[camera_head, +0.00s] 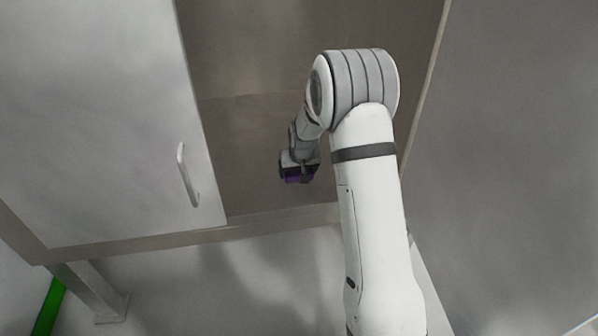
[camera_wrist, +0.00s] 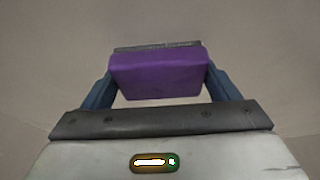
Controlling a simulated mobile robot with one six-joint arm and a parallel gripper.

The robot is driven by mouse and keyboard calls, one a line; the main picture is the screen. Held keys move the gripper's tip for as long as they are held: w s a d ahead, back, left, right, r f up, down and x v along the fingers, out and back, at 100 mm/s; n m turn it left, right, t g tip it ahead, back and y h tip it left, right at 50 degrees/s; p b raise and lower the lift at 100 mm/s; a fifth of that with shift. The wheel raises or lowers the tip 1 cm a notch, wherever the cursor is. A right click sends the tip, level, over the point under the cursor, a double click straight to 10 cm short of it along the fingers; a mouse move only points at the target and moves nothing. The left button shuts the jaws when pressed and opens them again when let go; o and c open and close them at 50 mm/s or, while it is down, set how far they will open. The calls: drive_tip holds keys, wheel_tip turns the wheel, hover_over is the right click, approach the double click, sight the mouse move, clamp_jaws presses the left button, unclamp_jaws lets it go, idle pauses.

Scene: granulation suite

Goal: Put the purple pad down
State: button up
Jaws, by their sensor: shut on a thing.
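The purple pad (camera_wrist: 158,77) is a small block with a grey layer along its far edge. It sits between the two blue-grey fingers of my gripper (camera_wrist: 158,84) in the wrist view, one finger at each side. My gripper is shut on it. In the head view my gripper (camera_head: 299,174) is inside the open cabinet, above its floor (camera_head: 262,200), with the purple pad (camera_head: 293,179) showing small and dark at its end. I cannot tell whether the pad touches a surface.
A cabinet door (camera_head: 110,125) with a pale handle (camera_head: 187,174) stands left of the opening. A large grey panel (camera_head: 510,150) stands to the right of my arm. The cabinet interior around the gripper looks empty. A green strip (camera_head: 48,308) is at the lower left.

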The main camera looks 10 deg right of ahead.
drive_tip(key=shift+f, duration=0.2)
drive_tip(key=o, duration=0.8)
drive_tip(key=shift+r, duration=0.15)
drive_tip(key=shift+s+r, duration=0.1)
drive_tip(key=shift+r, duration=0.2)
drive_tip(key=p+v, duration=0.4)
drive_tip(key=v, duration=0.7)
drive_tip(key=s+r+g, duration=0.1)
drive_tip(key=s+r, duration=0.2)
drive_tip(key=s, duration=0.8)
drive_tip(key=s+r+g, duration=0.1)
drive_tip(key=s+r, duration=0.2)
drive_tip(key=s, duration=0.8)
drive_tip(key=s+r+g, duration=0.1)
drive_tip(key=s+r, duration=0.2)
drive_tip(key=s, duration=0.8)
drive_tip(key=shift+d+r, duration=0.1)
drive_tip(key=shift+d, duration=0.05)
